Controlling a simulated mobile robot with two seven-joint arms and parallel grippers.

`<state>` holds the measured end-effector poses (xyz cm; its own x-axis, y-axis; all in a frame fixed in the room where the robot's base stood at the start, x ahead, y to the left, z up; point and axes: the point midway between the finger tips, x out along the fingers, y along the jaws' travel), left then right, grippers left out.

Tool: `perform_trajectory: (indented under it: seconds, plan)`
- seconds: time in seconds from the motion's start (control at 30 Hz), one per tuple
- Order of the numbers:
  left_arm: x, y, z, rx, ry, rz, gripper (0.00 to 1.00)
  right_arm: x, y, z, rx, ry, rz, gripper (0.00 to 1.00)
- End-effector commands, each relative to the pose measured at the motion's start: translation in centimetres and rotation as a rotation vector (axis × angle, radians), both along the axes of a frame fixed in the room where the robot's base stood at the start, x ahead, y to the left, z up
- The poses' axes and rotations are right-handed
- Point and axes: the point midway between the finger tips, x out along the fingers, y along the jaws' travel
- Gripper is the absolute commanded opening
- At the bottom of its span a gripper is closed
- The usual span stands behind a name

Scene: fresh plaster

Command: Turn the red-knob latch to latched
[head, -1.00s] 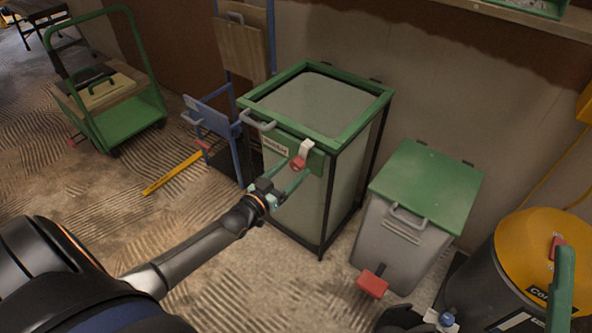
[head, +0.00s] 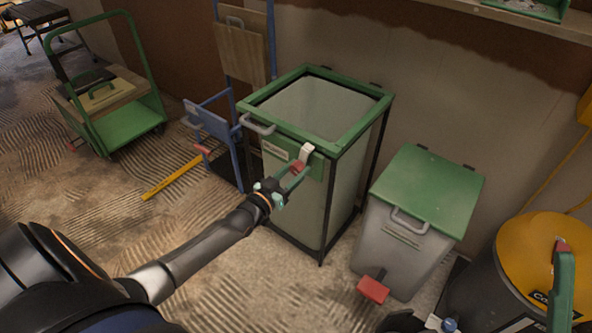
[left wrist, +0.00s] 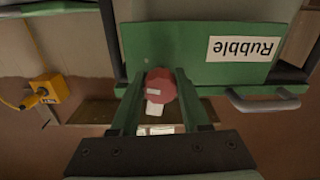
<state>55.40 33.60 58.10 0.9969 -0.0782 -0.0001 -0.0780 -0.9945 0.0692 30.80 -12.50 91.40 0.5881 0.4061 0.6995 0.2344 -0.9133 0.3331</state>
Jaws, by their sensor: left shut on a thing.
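The red-knob latch (head: 297,167) sits on the green front band of the tall bin labelled Rubble (left wrist: 245,48), near its upper right corner in the head view. A pale plate (head: 306,152) shows just above the knob there. My left gripper (head: 292,177) reaches it from the front left. In the left wrist view, which is upside down, the two green fingers stand on either side of the round red knob (left wrist: 160,86) and are shut on it. The fingers partly hide the knob in the head view. My right gripper is not in view.
A grey bin with a green lid (head: 428,188) stands to the right, with a red pedal (head: 373,290) low in front. A yellow-topped drum (head: 535,255) is at far right. A blue hand truck (head: 210,125) and green cart (head: 125,125) stand left.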

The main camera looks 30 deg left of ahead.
Motion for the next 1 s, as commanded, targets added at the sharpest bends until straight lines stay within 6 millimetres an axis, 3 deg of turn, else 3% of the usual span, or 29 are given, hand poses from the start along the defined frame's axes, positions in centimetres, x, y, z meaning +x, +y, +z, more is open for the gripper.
perform_trajectory:
  seconds: [0.23,0.4,0.7,0.97,1.0]
  plan:
    - [-0.02,-0.02,-0.02,0.0,0.0,0.0,0.0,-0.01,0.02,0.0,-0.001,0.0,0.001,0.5]
    - [-0.02,-0.03,0.04,-0.013,0.001,-0.001,0.0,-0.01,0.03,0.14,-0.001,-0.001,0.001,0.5]
    - [-0.04,-0.09,0.03,-0.203,0.017,0.0,0.0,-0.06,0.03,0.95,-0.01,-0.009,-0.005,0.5]
    - [-0.04,-0.09,-0.03,-0.211,0.018,0.0,0.0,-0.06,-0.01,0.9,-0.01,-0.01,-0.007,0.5]
    - [-0.04,-0.1,-0.03,-0.211,0.018,0.0,0.49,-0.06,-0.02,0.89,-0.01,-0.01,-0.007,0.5]
